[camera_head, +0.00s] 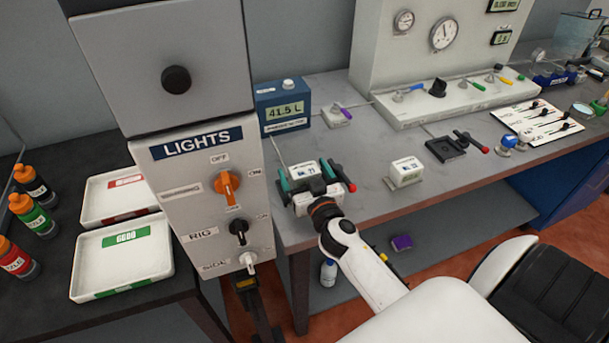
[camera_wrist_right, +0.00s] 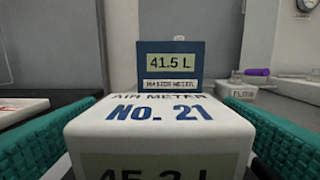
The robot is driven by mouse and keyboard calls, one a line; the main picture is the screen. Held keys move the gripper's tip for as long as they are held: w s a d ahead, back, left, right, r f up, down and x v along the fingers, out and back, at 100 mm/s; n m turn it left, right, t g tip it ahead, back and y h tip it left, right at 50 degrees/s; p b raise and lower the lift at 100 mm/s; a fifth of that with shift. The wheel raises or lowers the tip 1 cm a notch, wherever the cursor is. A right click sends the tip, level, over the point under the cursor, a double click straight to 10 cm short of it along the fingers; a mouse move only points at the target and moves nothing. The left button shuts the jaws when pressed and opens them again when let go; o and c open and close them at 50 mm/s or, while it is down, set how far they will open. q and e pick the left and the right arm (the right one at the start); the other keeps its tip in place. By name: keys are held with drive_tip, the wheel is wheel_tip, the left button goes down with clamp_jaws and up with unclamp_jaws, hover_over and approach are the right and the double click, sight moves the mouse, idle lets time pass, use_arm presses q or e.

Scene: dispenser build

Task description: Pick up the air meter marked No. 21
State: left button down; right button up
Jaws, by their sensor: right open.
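The air meter marked No. 21 (camera_wrist_right: 160,115) is a white box with blue lettering on top and a grey display on its near face, partly cut off by the frame. In the head view the air meter (camera_head: 304,168) stands near the bench's front left edge. My right gripper (camera_head: 308,178) is open, with its teal finger pads on either side of the meter. In the right wrist view the pads flank the meter, and I cannot tell whether either touches it. My left gripper is not in view.
A blue master meter (camera_head: 284,112) reading 41.5 L stands behind. Another white meter (camera_head: 406,172) and a black cradle (camera_head: 446,150) are to the right. The grey LIGHTS panel (camera_head: 200,210) rises close on the left.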

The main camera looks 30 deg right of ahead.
drive_tip(key=c, duration=1.4)
